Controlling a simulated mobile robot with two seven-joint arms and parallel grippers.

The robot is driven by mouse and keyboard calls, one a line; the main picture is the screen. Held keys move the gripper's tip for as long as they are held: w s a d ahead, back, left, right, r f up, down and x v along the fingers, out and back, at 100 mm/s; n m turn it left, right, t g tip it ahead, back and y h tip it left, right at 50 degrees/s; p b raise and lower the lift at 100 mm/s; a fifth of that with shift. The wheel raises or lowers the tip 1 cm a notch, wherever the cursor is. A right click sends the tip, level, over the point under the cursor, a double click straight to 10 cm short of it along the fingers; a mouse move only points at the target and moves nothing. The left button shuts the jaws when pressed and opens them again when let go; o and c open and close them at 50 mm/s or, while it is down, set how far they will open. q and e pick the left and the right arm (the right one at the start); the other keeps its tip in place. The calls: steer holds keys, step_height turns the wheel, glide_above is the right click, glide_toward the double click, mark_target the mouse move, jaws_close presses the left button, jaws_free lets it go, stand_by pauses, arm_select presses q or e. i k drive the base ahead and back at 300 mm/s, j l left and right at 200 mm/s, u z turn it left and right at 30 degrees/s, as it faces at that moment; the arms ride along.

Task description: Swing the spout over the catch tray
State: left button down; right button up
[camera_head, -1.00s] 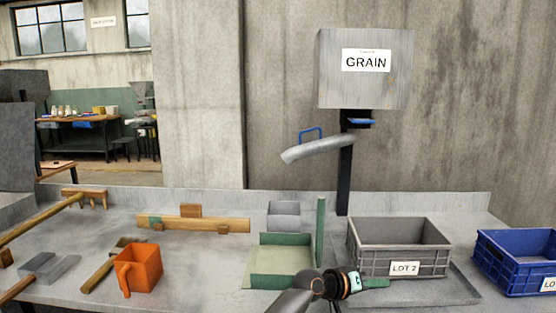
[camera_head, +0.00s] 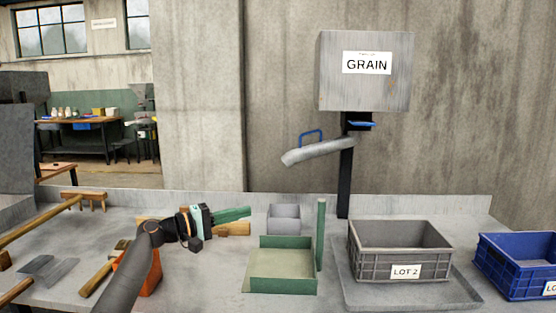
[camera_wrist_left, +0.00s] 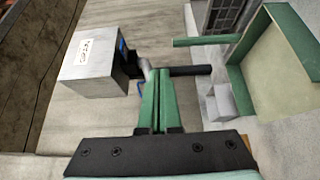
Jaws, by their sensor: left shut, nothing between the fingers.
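The grey spout (camera_head: 318,152) hangs from the black post below the hopper marked GRAIN (camera_head: 365,90). Its free end points left and slightly down, and a blue handle (camera_head: 311,133) stands on top. A green-walled tray (camera_head: 282,285) lies on the bench below and left of the post. A flat grey tray (camera_head: 455,293) lies under the LOT 2 crate. My left gripper (camera_head: 248,211) is shut and empty, left of and below the spout, apart from it. In the left wrist view, the green fingers (camera_wrist_left: 159,72) partly hide the spout (camera_wrist_left: 148,73). My right gripper is not in view.
The grey LOT 2 crate (camera_head: 400,263) and a blue crate (camera_head: 520,280) stand at the right. A small grey box (camera_head: 284,218) and a green upright (camera_head: 321,235) stand near the green-walled tray. An orange jug (camera_head: 150,278) is partly behind my left arm.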

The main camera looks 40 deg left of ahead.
mark_target(350, 140)
steer(key=i+j, duration=0.55)
steer(key=j, duration=0.15)
steer(key=i+j, duration=0.55)
steer(key=j, duration=0.15)
